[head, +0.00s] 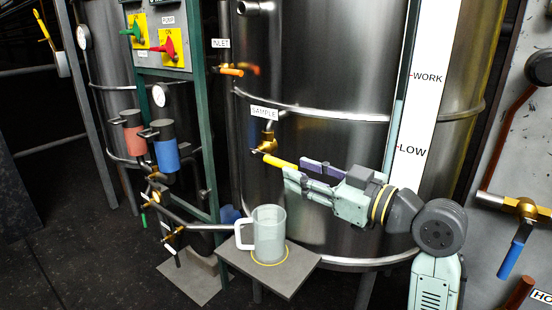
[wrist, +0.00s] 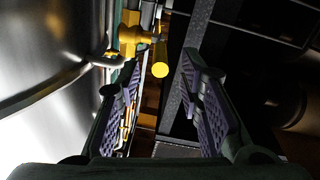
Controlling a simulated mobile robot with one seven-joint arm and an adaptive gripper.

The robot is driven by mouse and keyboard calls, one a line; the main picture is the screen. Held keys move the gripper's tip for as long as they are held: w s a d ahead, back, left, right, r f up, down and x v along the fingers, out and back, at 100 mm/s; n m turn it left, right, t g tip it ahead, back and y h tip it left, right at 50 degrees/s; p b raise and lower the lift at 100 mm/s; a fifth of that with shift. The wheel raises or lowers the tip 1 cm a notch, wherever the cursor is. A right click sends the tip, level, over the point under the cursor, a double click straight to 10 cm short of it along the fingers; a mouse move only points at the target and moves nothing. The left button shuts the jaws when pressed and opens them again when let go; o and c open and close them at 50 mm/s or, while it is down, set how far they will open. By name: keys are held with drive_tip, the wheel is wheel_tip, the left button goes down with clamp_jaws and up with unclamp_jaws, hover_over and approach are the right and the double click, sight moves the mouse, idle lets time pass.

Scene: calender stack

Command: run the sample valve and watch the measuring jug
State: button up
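The sample valve (head: 268,137) is a brass fitting on the big steel tank under a SAMPLE label. Its yellow lever (head: 279,162) points right, toward my gripper. My gripper (head: 294,169) is open, with its fingertips at the lever's free end. In the wrist view the lever's round yellow end (wrist: 160,70) shows in the gap between the two purple-padded fingers, which stand apart from it. The measuring jug (head: 268,235) is a clear, handled jug standing upright below the valve. Its lower part looks pale and cloudy; I cannot tell a liquid level. No stream is visible.
The jug stands on a small grey shelf (head: 295,278) within a yellow ring. An INLET valve with an orange lever (head: 231,71) is above left. A tank level strip (head: 428,100) marks WORK and LOW. Red (head: 133,135) and blue (head: 165,150) canisters stand left. A blue-handled valve (head: 511,255) is far right.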

sight(263, 157)
drive_tip(key=p+x, duration=0.1)
drive_tip(key=x, duration=0.6)
drive_tip(key=shift+c, duration=0.5)
clamp_jaws()
idle(0.3)
